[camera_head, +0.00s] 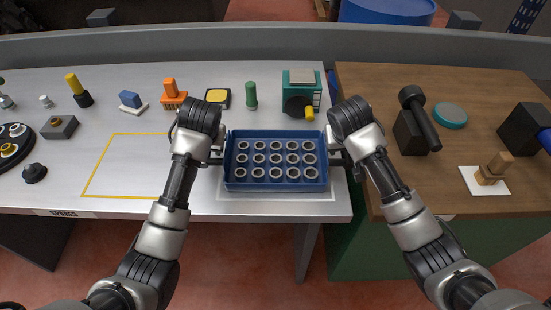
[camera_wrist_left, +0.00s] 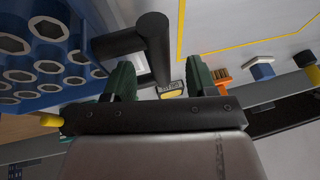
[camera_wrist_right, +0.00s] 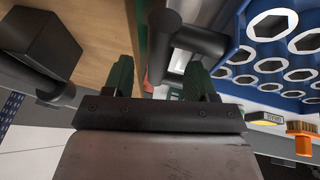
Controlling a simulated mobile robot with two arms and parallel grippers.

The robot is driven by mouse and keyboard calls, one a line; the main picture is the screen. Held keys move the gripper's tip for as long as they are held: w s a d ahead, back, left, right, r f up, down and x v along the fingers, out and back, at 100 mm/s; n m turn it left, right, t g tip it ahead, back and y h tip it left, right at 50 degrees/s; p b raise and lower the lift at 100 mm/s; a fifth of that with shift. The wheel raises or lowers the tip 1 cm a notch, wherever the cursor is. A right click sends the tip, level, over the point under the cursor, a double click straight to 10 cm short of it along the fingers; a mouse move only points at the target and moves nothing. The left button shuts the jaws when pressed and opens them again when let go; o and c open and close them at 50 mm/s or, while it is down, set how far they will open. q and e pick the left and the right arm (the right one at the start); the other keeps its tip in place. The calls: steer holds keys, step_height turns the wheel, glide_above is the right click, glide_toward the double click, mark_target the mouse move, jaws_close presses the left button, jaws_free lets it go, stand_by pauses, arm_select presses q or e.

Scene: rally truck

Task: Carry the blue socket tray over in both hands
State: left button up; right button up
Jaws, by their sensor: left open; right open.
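The blue socket tray (camera_head: 276,186) lies flat on a pale mat near the front edge of the white bench, with rows of silver sockets in it. It has a dark handle on each side. My left gripper (camera_head: 217,157) is at the tray's left end. In the left wrist view its green fingers (camera_wrist_left: 160,82) are apart, with the dark handle (camera_wrist_left: 155,40) just beyond and partly between them. My right gripper (camera_head: 337,158) is at the right end. In the right wrist view its fingers (camera_wrist_right: 160,82) are apart near the other handle (camera_wrist_right: 195,40). Contact with the handles cannot be told.
A yellow outline (camera_head: 120,165) encloses clear bench to the left. Behind the tray stand a teal machine (camera_head: 302,92), a green cylinder (camera_head: 251,95) and a yellow-topped block (camera_head: 218,97). A wooden bench (camera_head: 375,85) with a black hammer-like tool (camera_head: 420,118) adjoins on the right.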

arm_select(q)
steer(key=shift+x, duration=1.85)
arm_select(e)
steer(key=shift+x, duration=1.85)
arm_select(q)
steer(key=shift+c, duration=0.5)
arm_select(e)
steer(key=shift+c, duration=0.5)
arm_select(q)
steer(key=shift+d, duration=0.1)
jaws_close()
arm_select(e)
jaws_close()
steer(key=shift+r, duration=0.1)
arm_select(q)
steer(key=shift+r, duration=0.15)
arm_select(e)
steer(key=shift+r, duration=0.1)
